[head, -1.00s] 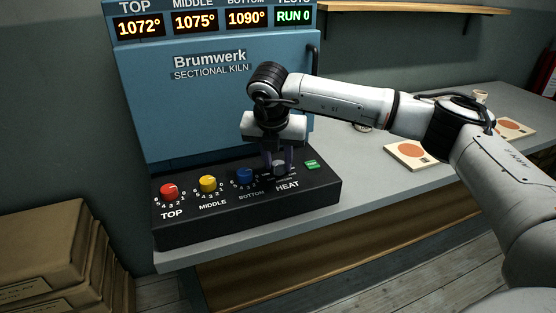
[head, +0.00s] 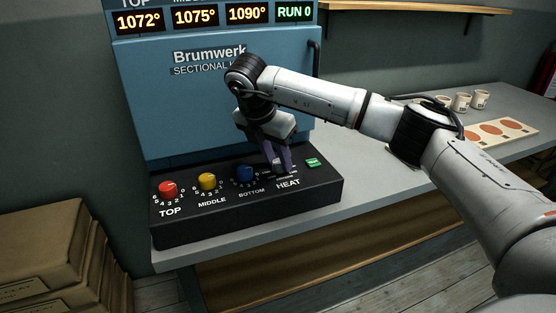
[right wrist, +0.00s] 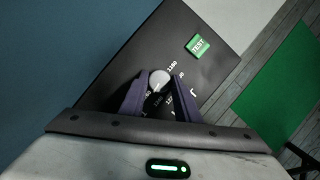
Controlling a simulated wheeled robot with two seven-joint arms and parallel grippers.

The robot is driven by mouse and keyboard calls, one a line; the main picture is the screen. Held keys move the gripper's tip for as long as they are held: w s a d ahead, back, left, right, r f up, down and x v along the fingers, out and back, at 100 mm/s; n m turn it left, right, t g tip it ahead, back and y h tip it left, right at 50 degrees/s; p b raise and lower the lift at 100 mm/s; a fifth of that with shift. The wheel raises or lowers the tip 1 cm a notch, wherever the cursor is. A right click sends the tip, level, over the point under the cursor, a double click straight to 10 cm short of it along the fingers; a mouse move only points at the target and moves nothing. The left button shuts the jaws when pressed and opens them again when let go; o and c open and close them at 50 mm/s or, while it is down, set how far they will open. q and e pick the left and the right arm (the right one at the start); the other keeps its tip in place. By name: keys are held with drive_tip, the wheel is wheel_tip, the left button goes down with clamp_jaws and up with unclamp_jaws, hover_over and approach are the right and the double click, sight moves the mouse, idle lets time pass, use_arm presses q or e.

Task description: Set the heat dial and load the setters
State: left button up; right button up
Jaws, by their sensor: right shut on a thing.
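My right gripper (head: 283,160) is down at the control panel and shut on the heat dial (head: 280,170), at the right end of the dial row. The right wrist view shows the dial's pale grey top (right wrist: 158,80) between the two purple fingers, with printed numbers around it. The fingers are tilted in the head view. The dial's exact setting is hard to read. A cream board with orange circles (head: 500,132), possibly a setter, lies on the bench at the right, partly behind my arm. My left gripper is not in view.
The panel (head: 245,208) also has a red dial (head: 168,188), a yellow dial (head: 207,181), a blue dial (head: 244,174) and a green button (head: 313,162). The blue kiln (head: 190,110) stands behind. Small cups (head: 480,99) stand at the back right. Cardboard boxes (head: 40,250) are at lower left.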

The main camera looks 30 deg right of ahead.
drive_tip(key=shift+w+r+m+g, duration=0.1)
drive_tip(key=shift+m+g, duration=0.3)
drive_tip(key=shift+m, duration=0.6)
drive_tip(key=o, duration=1)
drive_tip(key=v, duration=1)
drive_tip(key=shift+a+r+p, duration=0.1)
drive_tip(key=shift+a+p, duration=0.05)
drive_tip(key=shift+p, duration=0.15)
